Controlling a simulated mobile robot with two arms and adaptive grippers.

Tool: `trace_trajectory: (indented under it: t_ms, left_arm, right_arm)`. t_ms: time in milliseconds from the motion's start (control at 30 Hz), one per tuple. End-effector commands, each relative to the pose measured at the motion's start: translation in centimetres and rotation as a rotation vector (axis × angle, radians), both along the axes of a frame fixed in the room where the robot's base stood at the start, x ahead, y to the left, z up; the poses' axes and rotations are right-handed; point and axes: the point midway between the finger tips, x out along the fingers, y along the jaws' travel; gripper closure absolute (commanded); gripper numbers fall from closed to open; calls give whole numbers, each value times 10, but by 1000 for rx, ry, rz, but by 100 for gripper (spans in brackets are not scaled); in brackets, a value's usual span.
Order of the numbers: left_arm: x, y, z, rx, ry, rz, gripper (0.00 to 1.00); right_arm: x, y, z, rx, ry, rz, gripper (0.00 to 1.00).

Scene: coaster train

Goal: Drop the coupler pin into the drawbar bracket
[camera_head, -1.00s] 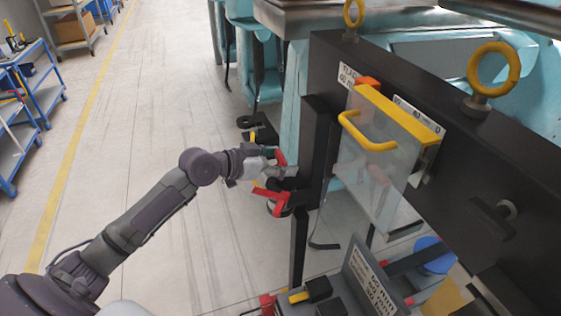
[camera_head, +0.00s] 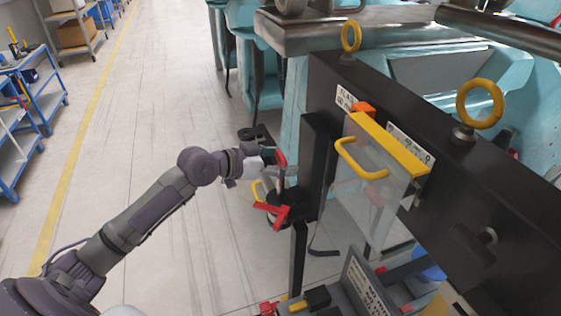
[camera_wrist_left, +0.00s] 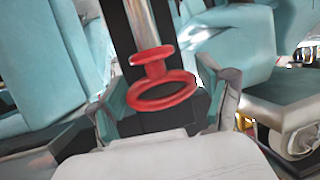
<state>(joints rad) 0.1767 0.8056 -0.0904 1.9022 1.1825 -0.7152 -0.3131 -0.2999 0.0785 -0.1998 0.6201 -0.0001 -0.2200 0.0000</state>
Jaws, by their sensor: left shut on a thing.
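The coupler pin has a red ring handle with a red collar (camera_wrist_left: 153,62) and a bright steel shaft (camera_wrist_left: 143,22). My left gripper (camera_wrist_left: 168,104) is shut on the red handle end, a finger on each side. In the head view my left gripper (camera_head: 270,160) holds the pin (camera_head: 281,157) upright, just above the black drawbar bracket (camera_head: 293,200) on the dark post. The pin's lower tip is too small to place exactly against the bracket. A red angled piece (camera_head: 268,212) and a small yellow loop (camera_head: 256,190) are at the bracket. My right gripper is not in view.
A clear guard panel with a yellow handle (camera_head: 360,163) hangs on the black beam (camera_head: 470,190) to the right. Teal train cars (camera_head: 262,75) stand behind. Blue shelving (camera_head: 20,120) is at the far left. Open floor (camera_head: 150,110) lies left of the bracket.

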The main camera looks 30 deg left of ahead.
Motion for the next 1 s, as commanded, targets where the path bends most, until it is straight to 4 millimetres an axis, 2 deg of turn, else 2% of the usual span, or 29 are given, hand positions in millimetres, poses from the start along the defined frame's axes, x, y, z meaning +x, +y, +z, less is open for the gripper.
trace_trajectory:
  t_ms: [33,500,1000]
  left_arm:
    - [0,0,7,0,-4,0,74]
    - [0,0,29,0,-4,0,74]
    - [1,0,29,-1,-5,0,74]
  right_arm:
    - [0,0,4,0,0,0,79]
    - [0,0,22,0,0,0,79]
    - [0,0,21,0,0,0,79]
